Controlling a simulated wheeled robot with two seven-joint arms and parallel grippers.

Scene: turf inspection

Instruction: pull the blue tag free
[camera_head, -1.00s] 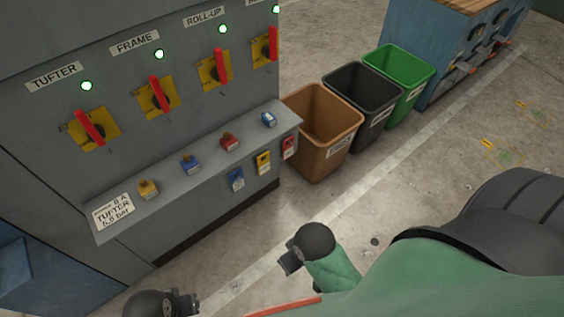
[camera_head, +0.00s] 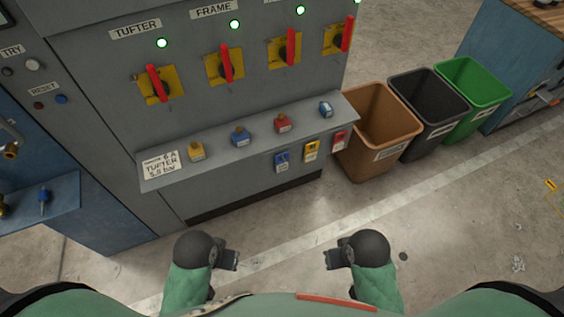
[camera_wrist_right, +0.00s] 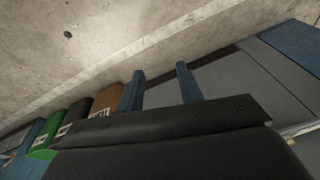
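A blue tag (camera_head: 282,161) hangs on the front face of the grey cabinet, below the sloped ledge (camera_head: 225,165). A yellow tag (camera_head: 311,150) and a red tag (camera_head: 340,140) hang to its right. My left gripper (camera_head: 231,260) is low in front of the cabinet, apart from the tags; its finger gap cannot be made out. My right gripper (camera_head: 334,259) is also low, below and right of the blue tag, touching nothing. In the right wrist view its two fingers (camera_wrist_right: 160,74) stand apart with nothing between them. The blue tag cannot be made out there.
Padlock-like blocks sit on the ledge: yellow (camera_head: 196,151), blue (camera_head: 240,135), red (camera_head: 282,122) and blue (camera_head: 325,109). Red-handled switches (camera_head: 158,84) are above. Brown (camera_head: 380,125), black (camera_head: 430,105) and green (camera_head: 473,85) bins stand right of the cabinet. Floor before it is clear.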

